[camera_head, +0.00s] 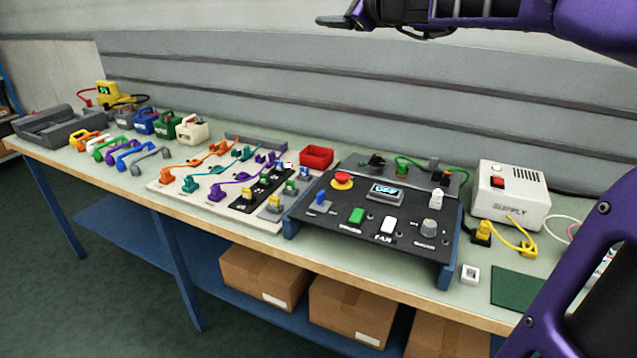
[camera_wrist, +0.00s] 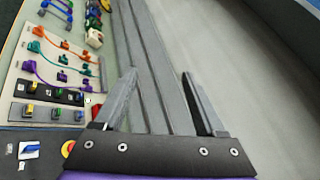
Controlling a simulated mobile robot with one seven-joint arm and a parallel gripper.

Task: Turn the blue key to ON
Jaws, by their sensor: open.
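The blue key (camera_head: 320,198) sits at the left end of the sloped black control panel (camera_head: 338,226), over a small white plate. It also shows at the lower left of the wrist view (camera_wrist: 30,150). Its label is too small to read, so I cannot tell its setting. My gripper (camera_wrist: 158,73) is open and empty, its two fingers wide apart. In the head view my gripper (camera_head: 352,18) is at the top, high above the bench and well apart from the key.
The panel also carries a red mushroom button (camera_head: 342,180), a display (camera_head: 384,192), a green switch (camera_head: 356,215), a white switch (camera_head: 388,226) and a grey knob (camera_head: 428,228). A red bin (camera_head: 316,157) stands behind it. A white supply box (camera_head: 511,193) stands right. Cable boards fill the left.

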